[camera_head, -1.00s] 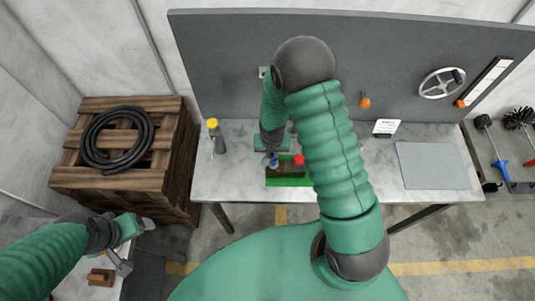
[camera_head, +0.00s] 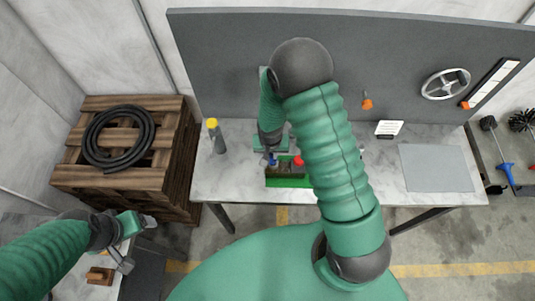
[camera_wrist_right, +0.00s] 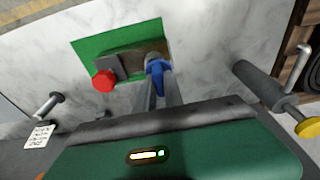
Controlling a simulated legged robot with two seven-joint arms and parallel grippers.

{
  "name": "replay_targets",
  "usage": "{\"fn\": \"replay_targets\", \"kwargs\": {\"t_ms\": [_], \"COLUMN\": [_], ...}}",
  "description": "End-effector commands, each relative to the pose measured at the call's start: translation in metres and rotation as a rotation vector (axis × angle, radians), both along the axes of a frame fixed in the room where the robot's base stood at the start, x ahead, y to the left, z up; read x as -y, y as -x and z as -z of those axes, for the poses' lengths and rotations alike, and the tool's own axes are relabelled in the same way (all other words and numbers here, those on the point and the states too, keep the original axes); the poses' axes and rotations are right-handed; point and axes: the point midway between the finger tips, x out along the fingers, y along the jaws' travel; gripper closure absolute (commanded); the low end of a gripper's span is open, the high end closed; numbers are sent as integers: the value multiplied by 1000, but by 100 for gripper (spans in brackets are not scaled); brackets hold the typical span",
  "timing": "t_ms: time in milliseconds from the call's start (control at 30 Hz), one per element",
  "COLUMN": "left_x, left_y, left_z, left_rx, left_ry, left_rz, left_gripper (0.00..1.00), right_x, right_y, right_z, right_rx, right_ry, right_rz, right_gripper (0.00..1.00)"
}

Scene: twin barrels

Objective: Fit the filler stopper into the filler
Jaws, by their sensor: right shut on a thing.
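A blue stopper (camera_wrist_right: 157,70) is between the fingertips of my right gripper (camera_wrist_right: 157,80) in the right wrist view. My right gripper also shows in the head view (camera_head: 271,153), shut on the blue stopper, over the left part of a dark block on a green base (camera_head: 288,183). The block's left end, where the filler would be, is mostly hidden by the fingers. I cannot tell whether the stopper is seated in it or just above. A red cap (camera_head: 298,161) stands on the block's right part. My left gripper (camera_head: 136,240) is far off at lower left, its jaws unclear.
A yellow-topped grey bottle (camera_head: 216,136) stands left on the marble-topped table (camera_head: 235,180). A grey panel rises behind. Pallets with a coiled hose (camera_head: 118,138) stand left of the table.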

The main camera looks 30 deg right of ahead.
Motion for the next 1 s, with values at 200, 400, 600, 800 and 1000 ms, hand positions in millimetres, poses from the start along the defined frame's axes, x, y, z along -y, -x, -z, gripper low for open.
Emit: {"fn": "replay_targets", "kwargs": {"t_ms": [200, 400, 600, 800, 1000], "left_x": [0, 0, 0, 0, 0], "left_y": [0, 0, 0, 0, 0], "left_z": [-4, -7, -10, -13, -15], "left_rx": [0, 0, 0, 0, 0], "left_ry": [0, 0, 0, 0, 0], "left_rz": [-1, -1, -1, -1, -1], "left_gripper": [20, 20, 20, 20, 20], "right_x": [2, 12, 24, 30, 31], "right_y": [0, 1, 1, 2, 2], "right_z": [-2, -1, 0, 0, -1], "right_rx": [1, 2, 2, 2, 3], "right_ry": [-2, -11, -21, -27, -28], "right_rz": [-1, 1, 2, 4, 1], "right_gripper": [100, 100, 100, 100, 100]}}
